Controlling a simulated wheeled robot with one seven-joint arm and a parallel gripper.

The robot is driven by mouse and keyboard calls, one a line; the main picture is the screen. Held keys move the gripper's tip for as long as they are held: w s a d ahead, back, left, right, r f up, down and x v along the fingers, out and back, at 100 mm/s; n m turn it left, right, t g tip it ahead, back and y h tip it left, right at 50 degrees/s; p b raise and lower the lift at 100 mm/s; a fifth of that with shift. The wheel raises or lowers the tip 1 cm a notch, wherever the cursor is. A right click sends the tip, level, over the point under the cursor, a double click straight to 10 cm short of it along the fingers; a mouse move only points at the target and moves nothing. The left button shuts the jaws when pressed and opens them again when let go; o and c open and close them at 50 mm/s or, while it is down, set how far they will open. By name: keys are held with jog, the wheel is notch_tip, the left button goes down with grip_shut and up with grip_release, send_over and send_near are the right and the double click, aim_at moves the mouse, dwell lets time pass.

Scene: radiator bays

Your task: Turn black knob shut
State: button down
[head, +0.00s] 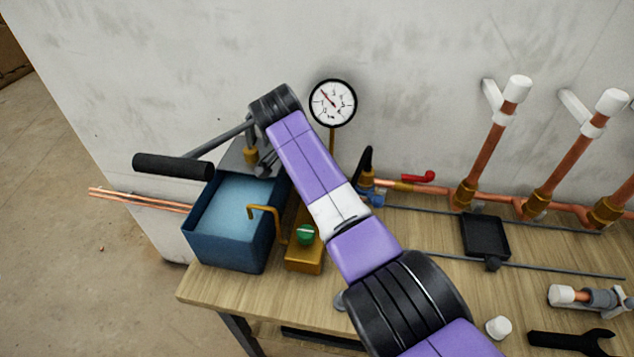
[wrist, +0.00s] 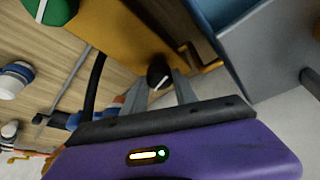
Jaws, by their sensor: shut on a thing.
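The black knob (wrist: 157,71) shows in the wrist view on the yellow block (wrist: 118,32), with a pale line on its face. My gripper (wrist: 162,92) is shut on it, with one grey finger on each side. The yellow block also shows in the head view (head: 304,261), on the workbench beside the blue tank. There my purple arm hides the black knob and the gripper. A green knob (head: 306,234) sits on the same block; it also shows in the wrist view (wrist: 42,10).
The blue tank (head: 215,239) with its black-handled lever (head: 172,166) stands left of the block. A bent brass pipe (head: 268,209) lies between them. A gauge (head: 332,103) is behind. Copper pipes (head: 484,166), a black tray (head: 485,237) and a wrench (head: 570,341) are at right.

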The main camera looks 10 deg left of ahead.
jog(key=shift+a+f+m+g+h+b, duration=0.1)
jog(key=shift+m+g+h+b, duration=0.25)
jog(key=shift+m+b, duration=0.9)
jog(key=shift+m, duration=0.25)
jog(key=c, duration=1)
grip_release()
jog(key=v, duration=0.8)
